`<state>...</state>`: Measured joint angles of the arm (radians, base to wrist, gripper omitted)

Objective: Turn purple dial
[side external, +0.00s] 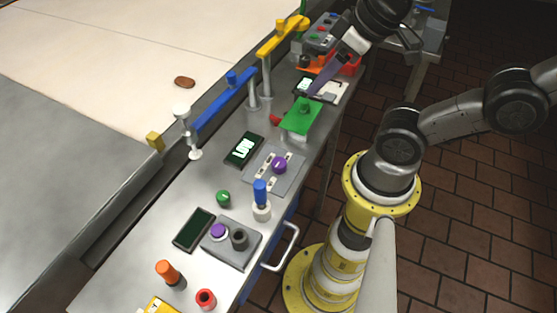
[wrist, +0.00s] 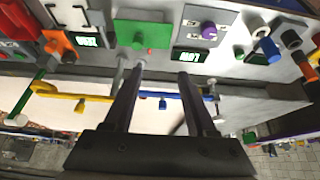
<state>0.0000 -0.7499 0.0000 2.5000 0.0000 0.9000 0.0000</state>
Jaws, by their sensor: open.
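A round purple dial (side external: 280,165) sits on a grey plate (side external: 262,182) with white slots, mid-bench. It also shows in the wrist view (wrist: 208,28) at the top, right of centre. A second purple round piece (side external: 218,231) is on a grey box (side external: 232,254) beside a dark knob, nearer the camera. My gripper (wrist: 161,70) is open and empty in the wrist view. Its two dark fingers are below and left of the dial and apart from it.
A green plate (side external: 300,117) with a green knob lies up the bench. Blue (side external: 225,103) and yellow (side external: 282,38) levers stand on posts along the conveyor side. A blue-topped post (side external: 260,198) and green knob (side external: 223,198) flank the dial's near side. Dark displays lie nearby.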

